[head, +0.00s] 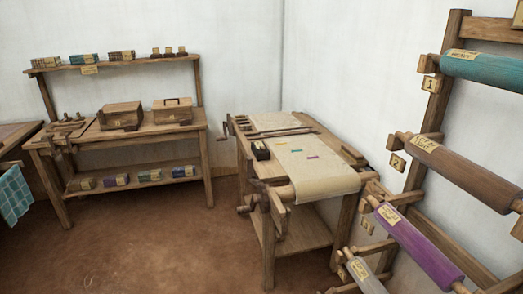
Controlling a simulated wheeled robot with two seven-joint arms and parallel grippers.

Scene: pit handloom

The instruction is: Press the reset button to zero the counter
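No reset button can be made out in the head view. A small dark box (261,150) sits at the left edge of the cloth table (268,215); it is too small to tell whether it is the counter. Neither of my grippers is in the head view.
A workbench (150,128) with wooden boxes and a shelf stands at the back left. A rack on the right holds teal (485,68), brown (465,172) and purple (418,247) rolls. Pale cloth (315,172) hangs over the table's front. The brown floor (150,250) at front left is clear.

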